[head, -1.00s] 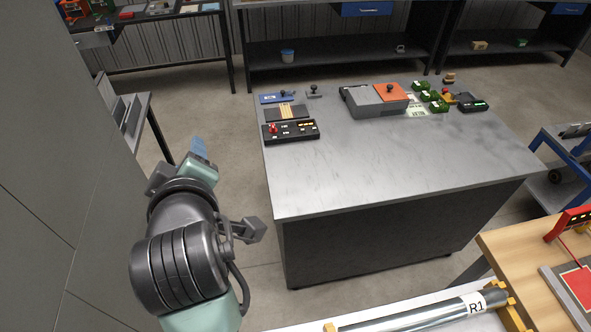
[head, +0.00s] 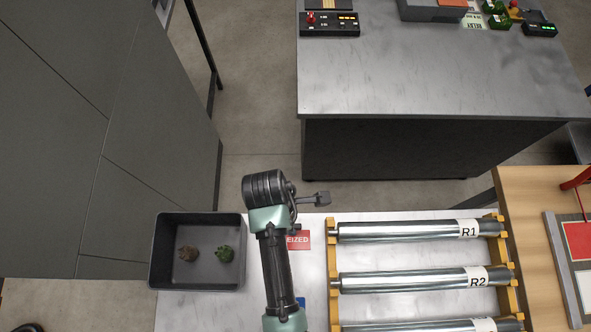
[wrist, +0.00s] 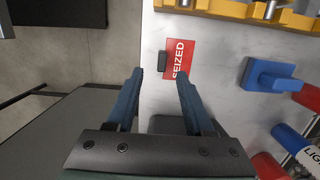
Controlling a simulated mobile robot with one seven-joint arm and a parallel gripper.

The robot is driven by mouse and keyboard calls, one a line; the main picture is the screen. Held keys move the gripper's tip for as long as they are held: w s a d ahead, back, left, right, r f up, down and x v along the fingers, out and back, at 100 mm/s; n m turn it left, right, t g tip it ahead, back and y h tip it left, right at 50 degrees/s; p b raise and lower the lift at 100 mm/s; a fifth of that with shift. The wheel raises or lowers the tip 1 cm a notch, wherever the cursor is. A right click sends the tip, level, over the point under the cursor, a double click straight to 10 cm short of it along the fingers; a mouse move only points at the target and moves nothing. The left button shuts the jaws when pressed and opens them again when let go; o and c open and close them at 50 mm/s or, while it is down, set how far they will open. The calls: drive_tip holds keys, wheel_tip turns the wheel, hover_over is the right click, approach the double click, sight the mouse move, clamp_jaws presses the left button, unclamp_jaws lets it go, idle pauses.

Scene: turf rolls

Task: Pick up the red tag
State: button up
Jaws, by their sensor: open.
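The red tag (head: 299,241) with white lettering SEIZED lies on the pale bench top, left of the metal rollers. My arm partly covers it in the head view. In the wrist view the tag (wrist: 181,57) lies beyond my fingertips, with a small dark block at its left edge. My gripper (wrist: 160,74) is open and empty, its two blue fingers apart and pointing toward the tag. The height between fingertips and tag cannot be told. The fingers are hidden in the head view.
A dark tray (head: 153,262) with two small clumps, one brown and one green, stands left of the arm. Rollers R1 (head: 405,231) and R2 (head: 400,283) lie in yellow holders on the right. A blue fixture (wrist: 272,77) sits right of the tag.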

sight(295, 226)
drive_tip(key=shift+s+d+f+p, duration=0.1)
drive_tip(key=shift+d+f+p, duration=0.1)
drive_tip(key=shift+f, duration=0.7)
drive_tip(key=shift+s+d+f+p, duration=0.1)
drive_tip(key=shift+f+p, duration=0.1)
drive_tip(key=shift+f, duration=0.7)
drive_tip(key=shift+d+f+p, duration=0.1)
drive_tip(key=shift+f+p, duration=0.1)
drive_tip(key=shift+f, duration=0.7)
clamp_jaws()
